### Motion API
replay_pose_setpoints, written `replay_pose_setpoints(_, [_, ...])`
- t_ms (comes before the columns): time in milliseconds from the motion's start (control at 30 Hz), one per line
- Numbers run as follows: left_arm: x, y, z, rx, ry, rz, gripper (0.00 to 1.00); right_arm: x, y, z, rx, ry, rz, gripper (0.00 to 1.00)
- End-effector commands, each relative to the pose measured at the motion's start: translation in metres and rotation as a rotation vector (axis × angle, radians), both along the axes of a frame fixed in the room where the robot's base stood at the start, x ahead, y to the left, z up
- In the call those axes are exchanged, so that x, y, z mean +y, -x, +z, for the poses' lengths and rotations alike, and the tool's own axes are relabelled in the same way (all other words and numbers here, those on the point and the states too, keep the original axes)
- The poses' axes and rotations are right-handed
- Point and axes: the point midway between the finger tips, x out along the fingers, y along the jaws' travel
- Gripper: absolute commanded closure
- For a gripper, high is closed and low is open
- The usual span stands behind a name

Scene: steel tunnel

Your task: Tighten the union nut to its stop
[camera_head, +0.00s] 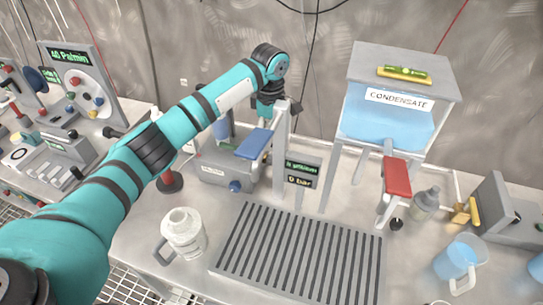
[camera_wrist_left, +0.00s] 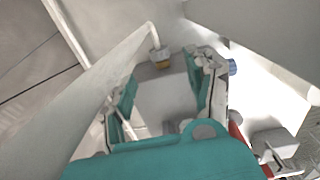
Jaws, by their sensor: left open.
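My left arm reaches across the head view, and its gripper (camera_head: 274,104) hangs beside a grey post, partly hidden by it. In the left wrist view my left gripper (camera_wrist_left: 163,88) is open, with its teal-padded fingers apart and nothing held between them. A small fitting with a brass-coloured band (camera_wrist_left: 161,62) sits at the end of a pale pipe (camera_wrist_left: 112,66), just beyond the fingertips. It may be the union nut; I cannot tell how far it is turned. In the head view I cannot make it out behind the post and gripper. My right gripper is not in view.
A grey box (camera_head: 215,170) with a blue knob (camera_head: 235,186) stands below the gripper. A blue lever plate (camera_head: 254,144) and a small display (camera_head: 301,172) are close by. The condensate tank (camera_head: 358,124), white jar (camera_head: 184,232) and slotted grate (camera_head: 290,262) stand around it.

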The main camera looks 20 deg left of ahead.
Motion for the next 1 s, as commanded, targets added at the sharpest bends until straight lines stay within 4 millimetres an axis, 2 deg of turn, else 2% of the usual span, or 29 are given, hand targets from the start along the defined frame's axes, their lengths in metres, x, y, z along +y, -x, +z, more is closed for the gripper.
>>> replay_pose_setpoints(200, [0.0,-0.001,-0.048,0.003,-0.001,0.0,0.45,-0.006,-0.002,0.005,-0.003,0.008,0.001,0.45])
replay_pose_setpoints(433, [0.0,-0.002,-0.084,0.001,0.0,0.001,0.45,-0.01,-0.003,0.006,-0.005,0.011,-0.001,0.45])
replay_pose_setpoints(600, [0.0,-0.003,-0.096,0.0,0.0,-0.001,0.45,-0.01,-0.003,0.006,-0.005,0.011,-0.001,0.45])
replay_pose_setpoints(867, [0.0,-0.003,-0.097,-0.001,0.0,-0.001,0.45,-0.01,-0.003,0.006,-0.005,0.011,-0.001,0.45])
replay_pose_setpoints(900, [0.0,-0.003,-0.097,-0.001,0.0,-0.001,0.46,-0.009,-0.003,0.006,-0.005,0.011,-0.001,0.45])
replay_pose_setpoints(1000, [0.0,-0.003,-0.097,-0.001,0.0,-0.001,0.59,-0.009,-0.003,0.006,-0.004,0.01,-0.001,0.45])
